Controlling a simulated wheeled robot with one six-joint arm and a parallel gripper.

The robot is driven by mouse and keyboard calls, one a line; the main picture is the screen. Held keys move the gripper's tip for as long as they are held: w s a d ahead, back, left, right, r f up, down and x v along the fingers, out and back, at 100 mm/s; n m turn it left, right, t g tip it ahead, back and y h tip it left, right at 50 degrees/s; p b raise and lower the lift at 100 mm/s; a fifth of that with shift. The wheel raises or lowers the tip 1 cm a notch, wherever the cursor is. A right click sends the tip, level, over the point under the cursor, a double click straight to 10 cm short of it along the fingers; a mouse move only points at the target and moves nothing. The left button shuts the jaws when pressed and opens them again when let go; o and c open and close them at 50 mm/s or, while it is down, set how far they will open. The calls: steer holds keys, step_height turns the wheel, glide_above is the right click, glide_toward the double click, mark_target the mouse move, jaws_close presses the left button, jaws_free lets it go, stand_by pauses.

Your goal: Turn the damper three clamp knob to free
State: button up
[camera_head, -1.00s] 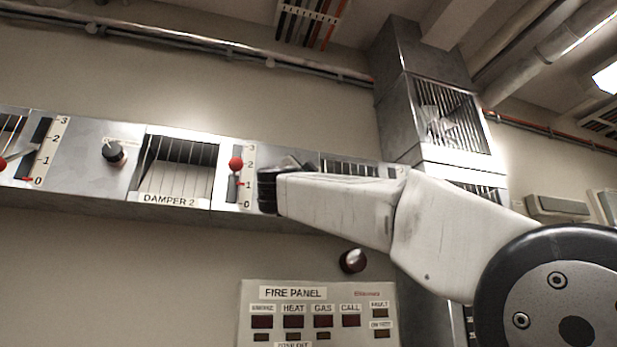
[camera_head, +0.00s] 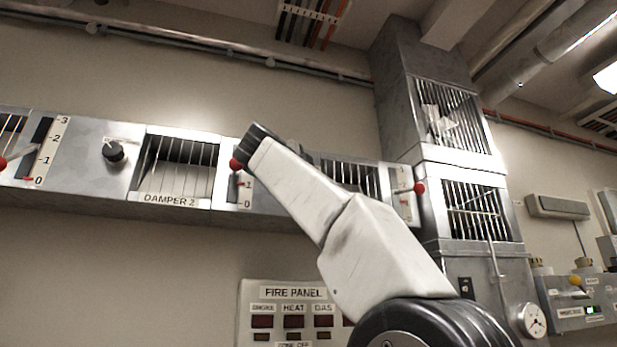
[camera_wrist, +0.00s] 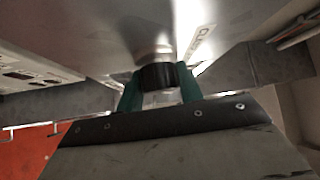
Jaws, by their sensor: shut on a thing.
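The black ribbed clamp knob (camera_wrist: 158,76) shows in the wrist view, on a metal panel beside a partly visible label. My gripper (camera_wrist: 158,92) has its two green fingers on either side of the knob and is shut on it. In the head view my gripper's dark end (camera_head: 262,140) is at the panel just right of the damper 2 scale, and my arm hides the knob there. The damper three window (camera_head: 350,175) is partly behind my arm, with a red-balled lever (camera_head: 420,187) to its right. The knob's pointer direction cannot be told.
The damper 2 window (camera_head: 175,168) and its red lever ball (camera_head: 236,165) are left of my arm, the ball close to my gripper. Another clamp knob (camera_head: 113,152) is farther left. The fire panel (camera_head: 290,310) is below, partly covered by my arm.

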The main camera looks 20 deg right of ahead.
stand_by(0.4)
steer(key=o, duration=1)
steer(key=shift+c, duration=0.2)
